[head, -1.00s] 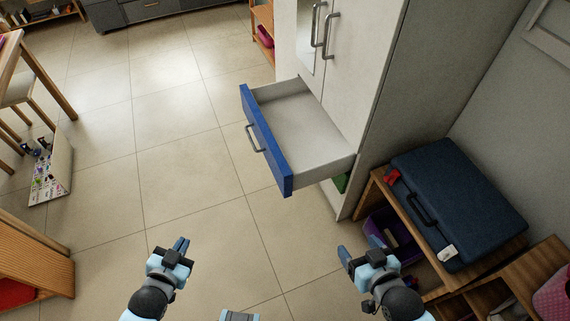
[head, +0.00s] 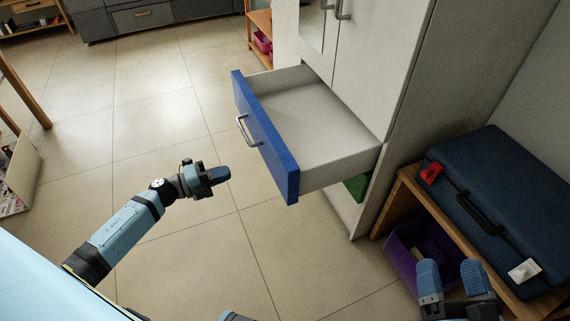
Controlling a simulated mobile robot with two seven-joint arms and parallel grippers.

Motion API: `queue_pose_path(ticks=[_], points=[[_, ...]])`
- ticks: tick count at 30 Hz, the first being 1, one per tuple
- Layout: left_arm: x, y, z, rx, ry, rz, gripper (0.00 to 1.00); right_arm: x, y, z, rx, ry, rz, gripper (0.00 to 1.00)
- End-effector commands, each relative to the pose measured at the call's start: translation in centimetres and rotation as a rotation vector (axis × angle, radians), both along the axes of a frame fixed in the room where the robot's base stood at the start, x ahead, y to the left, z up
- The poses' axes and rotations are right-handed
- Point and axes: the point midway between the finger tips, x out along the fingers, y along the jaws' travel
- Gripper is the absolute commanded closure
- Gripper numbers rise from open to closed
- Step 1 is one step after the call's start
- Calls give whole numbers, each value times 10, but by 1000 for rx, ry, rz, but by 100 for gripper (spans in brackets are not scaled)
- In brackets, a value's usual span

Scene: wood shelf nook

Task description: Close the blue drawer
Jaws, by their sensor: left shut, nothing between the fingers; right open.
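The blue drawer (head: 268,140) is pulled well out of the white cabinet (head: 363,60). Its blue front with a grey bar handle (head: 247,131) faces left, and its grey inside looks empty. My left gripper (head: 222,175) is shut and empty. It appears left of and below the drawer front in the picture, apart from it. My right gripper (head: 453,268) is open and empty at the lower right, in front of the wooden shelf and away from the drawer.
A dark blue suitcase (head: 510,205) lies on a low wooden shelf (head: 408,185) at the right, with a purple bin (head: 404,262) below. A green item (head: 356,186) shows under the drawer. Tiled floor (head: 165,110) left of the drawer is clear.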

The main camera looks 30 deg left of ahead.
Motion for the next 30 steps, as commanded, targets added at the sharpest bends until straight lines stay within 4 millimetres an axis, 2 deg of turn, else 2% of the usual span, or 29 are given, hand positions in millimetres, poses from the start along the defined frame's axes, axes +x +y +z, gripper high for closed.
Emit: queue_pose_path(ticks=[5, 8, 15, 21, 30], points=[[11, -8, -1, 7, -4, -6, 100, -1, 1, 5, 17, -25, 7, 26], [25, -20, -1, 6, -5, -5, 100, -2, 3, 8, 30, -45, 13, 26], [65, -54, -2, 5, -6, -5, 100, -1, 5, -5, 19, -12, 27, 26], [91, -76, -2, 5, -4, -3, 100, 0, 6, -18, 2, 25, 37, 26], [106, -90, -1, 5, -2, -3, 100, 0, 7, -26, -10, 58, 45, 26]])
